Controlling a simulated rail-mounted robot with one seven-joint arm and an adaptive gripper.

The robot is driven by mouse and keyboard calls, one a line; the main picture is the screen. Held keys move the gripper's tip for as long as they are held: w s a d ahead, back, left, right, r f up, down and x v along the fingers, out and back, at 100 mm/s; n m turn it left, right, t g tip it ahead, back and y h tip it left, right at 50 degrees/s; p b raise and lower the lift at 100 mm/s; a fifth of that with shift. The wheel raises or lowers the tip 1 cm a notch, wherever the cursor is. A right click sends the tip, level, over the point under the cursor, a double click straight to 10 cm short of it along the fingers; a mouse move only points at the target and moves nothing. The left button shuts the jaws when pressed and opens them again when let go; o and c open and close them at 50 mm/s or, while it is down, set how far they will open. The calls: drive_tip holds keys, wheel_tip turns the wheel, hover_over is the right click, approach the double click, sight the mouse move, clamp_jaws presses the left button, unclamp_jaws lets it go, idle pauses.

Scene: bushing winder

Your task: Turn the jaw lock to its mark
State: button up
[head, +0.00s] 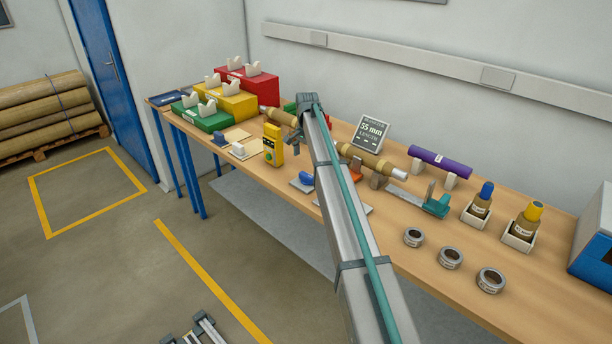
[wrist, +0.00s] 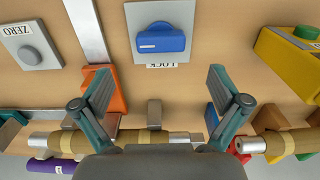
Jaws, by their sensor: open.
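The jaw lock is a blue knob (wrist: 161,40) on a pale square plate (wrist: 187,57), with an upside-down LOCK label (wrist: 166,65) beside it in the wrist view. A short white line shows on the knob; I cannot make out a separate mark on the plate. In the head view the blue knob (head: 306,177) sits near the table's front edge, just left of my arm. My gripper (wrist: 161,80) is open and empty, its two teal fingers spread wide, with the knob ahead of the gap between them. In the head view my arm hides much of the gripper.
A ZERO button (wrist: 30,53) and an orange block (wrist: 104,95) are left of the lock in the wrist view. A yellow box (wrist: 288,62) is at right. A brown wound roll (head: 365,160) and a 55 mm sign (head: 372,130) stand behind my arm in the head view.

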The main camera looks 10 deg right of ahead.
sight(307, 175)
wheel_tip(307, 175, down, 8)
drive_tip(key=shift+f+p, duration=0.1)
drive_tip(key=shift+p, duration=1)
drive_tip(key=shift+c, duration=0.3)
drive_tip(key=c, duration=1.1)
